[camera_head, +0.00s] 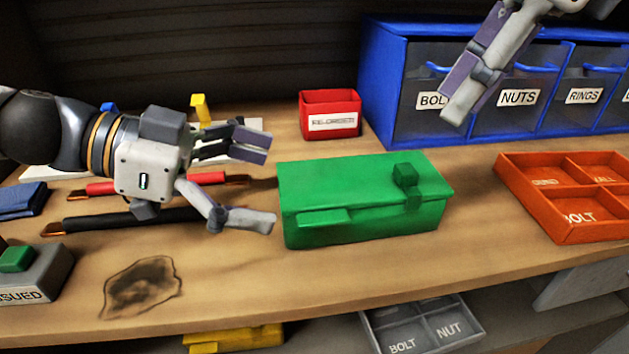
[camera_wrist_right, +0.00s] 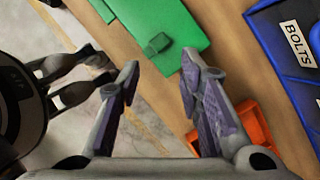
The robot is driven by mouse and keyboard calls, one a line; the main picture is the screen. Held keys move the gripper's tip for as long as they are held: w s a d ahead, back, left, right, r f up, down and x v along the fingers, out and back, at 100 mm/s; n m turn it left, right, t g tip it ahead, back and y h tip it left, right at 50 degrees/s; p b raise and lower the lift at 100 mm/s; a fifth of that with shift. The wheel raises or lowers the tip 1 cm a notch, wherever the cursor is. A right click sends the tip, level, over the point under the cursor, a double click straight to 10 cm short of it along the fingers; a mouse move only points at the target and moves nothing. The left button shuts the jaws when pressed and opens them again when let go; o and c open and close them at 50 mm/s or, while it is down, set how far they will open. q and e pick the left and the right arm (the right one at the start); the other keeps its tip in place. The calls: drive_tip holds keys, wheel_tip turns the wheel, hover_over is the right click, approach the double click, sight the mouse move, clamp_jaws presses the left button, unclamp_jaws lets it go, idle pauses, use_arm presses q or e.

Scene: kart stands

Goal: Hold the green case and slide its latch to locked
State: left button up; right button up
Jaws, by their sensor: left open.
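The green case (camera_head: 340,226) sits shut on the wooden bench in the middle of the head view. A small green latch knob (camera_head: 405,175) stands on its lid near the right end. In the right wrist view the case (camera_wrist_right: 165,20) and its latch (camera_wrist_right: 157,44) lie beyond the fingers. My left gripper (camera_head: 262,188) is open just left of the case, its fingers apart and empty. My right gripper (camera_wrist_right: 160,85) is open and empty, above and to the right of the case; in the head view only part of it shows, before the blue drawers.
An orange divided tray (camera_head: 530,190) lies right of the case. A blue drawer unit (camera_head: 385,85) and a red re-order bin (camera_head: 331,102) stand behind. Red and black cables (camera_head: 110,220) lie under the left arm. The bench in front of the case is clear.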

sight(298, 188)
use_arm(q)
drive_tip(key=x, duration=0.5)
drive_tip(key=shift+d+f, duration=0.1)
drive_tip(key=shift+d, duration=0.2)
drive_tip(key=c, duration=1.1)
drive_tip(key=shift+o, duration=0.2)
use_arm(e)
clamp_jaws()
use_arm(q)
drive_tip(key=shift+w, duration=0.1)
use_arm(e)
drive_tip(key=w+d+n+g, duration=0.2)
drive_tip(key=w+d+n, duration=0.1)
drive_tip(key=d+n, duration=0.4)
drive_tip(key=shift+w+d+r+n+g+y, duration=0.2)
drive_tip(key=shift+d+n+g+y, duration=0.15)
drive_tip(key=shift+d, duration=0.5)
